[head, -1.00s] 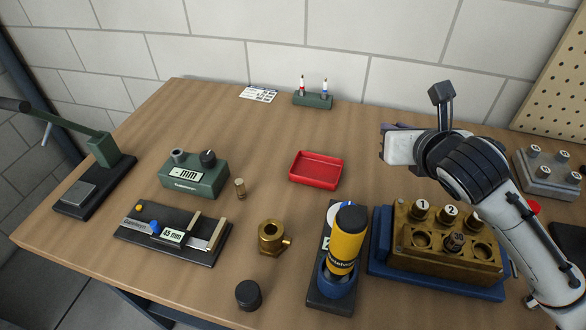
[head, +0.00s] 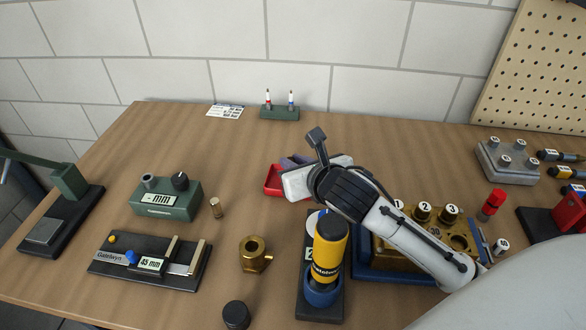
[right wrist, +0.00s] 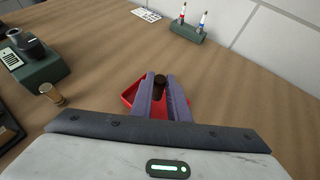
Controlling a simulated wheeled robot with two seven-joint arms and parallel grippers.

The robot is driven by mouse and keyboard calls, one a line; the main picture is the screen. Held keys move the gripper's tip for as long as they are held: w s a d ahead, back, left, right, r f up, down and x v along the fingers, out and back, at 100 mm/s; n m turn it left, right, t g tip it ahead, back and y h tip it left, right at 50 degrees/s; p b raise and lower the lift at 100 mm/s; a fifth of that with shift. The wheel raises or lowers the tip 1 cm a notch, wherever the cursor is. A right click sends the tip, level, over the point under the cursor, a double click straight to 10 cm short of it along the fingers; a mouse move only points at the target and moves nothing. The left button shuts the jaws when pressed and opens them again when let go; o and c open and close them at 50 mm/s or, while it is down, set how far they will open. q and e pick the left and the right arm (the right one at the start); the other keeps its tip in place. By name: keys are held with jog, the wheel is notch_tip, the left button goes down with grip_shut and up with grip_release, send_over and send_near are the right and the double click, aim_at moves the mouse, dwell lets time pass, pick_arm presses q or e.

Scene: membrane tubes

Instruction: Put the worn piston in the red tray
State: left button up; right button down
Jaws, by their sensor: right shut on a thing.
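The red tray (head: 273,184) lies on the bench, partly hidden behind my right gripper (head: 290,162) in the head view. In the right wrist view the tray (right wrist: 129,94) is beneath the purple-grey fingers of my right gripper (right wrist: 162,90). The fingers are shut on a small dark cylindrical piece, which looks like the worn piston (right wrist: 160,80). It is over the tray; its lower end and its height above the tray floor are hidden. My left gripper is not in view.
A brass block (head: 462,242) on a blue base, with numbered pieces, lies under my right arm. A yellow bottle (head: 329,248) stands in front of the tray. A brass fitting (head: 252,256) and a green gauge box (head: 166,200) stand left.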

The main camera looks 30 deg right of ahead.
jog(key=shift+f, duration=0.95)
jog(key=shift+f, duration=0.1)
jog(key=c, duration=1.7)
grip_release()
jog(key=v, duration=0.7)
jog(key=shift+s+r, duration=0.2)
